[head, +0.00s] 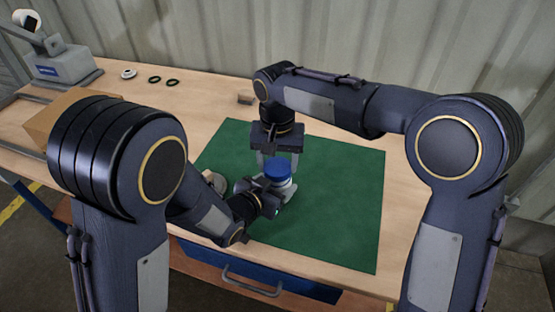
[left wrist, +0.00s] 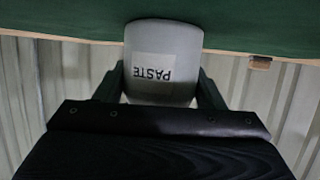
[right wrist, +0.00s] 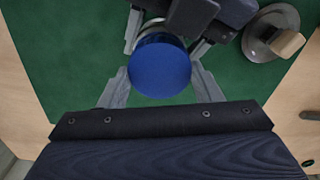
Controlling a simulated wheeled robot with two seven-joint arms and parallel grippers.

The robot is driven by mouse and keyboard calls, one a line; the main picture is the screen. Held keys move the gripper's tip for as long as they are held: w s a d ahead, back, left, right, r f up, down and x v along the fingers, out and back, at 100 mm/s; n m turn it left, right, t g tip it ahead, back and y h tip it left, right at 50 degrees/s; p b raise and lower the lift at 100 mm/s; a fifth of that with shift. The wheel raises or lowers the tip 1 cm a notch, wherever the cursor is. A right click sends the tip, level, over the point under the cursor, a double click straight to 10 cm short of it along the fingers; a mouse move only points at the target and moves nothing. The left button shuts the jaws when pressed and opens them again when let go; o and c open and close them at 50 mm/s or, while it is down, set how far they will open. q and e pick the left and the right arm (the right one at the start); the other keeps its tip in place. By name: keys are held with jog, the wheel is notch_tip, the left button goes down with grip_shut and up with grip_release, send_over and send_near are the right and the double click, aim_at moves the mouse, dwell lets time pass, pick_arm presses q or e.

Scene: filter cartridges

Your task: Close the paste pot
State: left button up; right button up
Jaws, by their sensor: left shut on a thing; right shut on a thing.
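The paste pot is a pale cylinder labelled PASTE (left wrist: 163,75), standing on the green mat (head: 345,190); part of its body (head: 288,188) shows in the head view. My left gripper (head: 275,196) is shut on the pot from the side, one finger on each flank. The round blue lid (head: 278,171) is over the pot's top and shows from above in the right wrist view (right wrist: 160,69). My right gripper (head: 277,163) points down from above, shut on the lid. Whether the lid is fully seated or turned tight I cannot tell.
A round grey thing with a wooden block on top (right wrist: 270,35) stands on the mat beside my left gripper. A cardboard box (head: 62,116), a white ring (head: 128,73), black rings (head: 172,82) and a grey device (head: 65,65) lie farther left. The mat's right side is clear.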

jog(key=shift+f, duration=0.55)
pick_arm(q)
grip_shut()
pick_arm(e)
jog(key=m, duration=1.3)
jog(key=shift+s+d, duration=0.1)
jog(key=m, duration=0.4)
jog(key=o, duration=0.9)
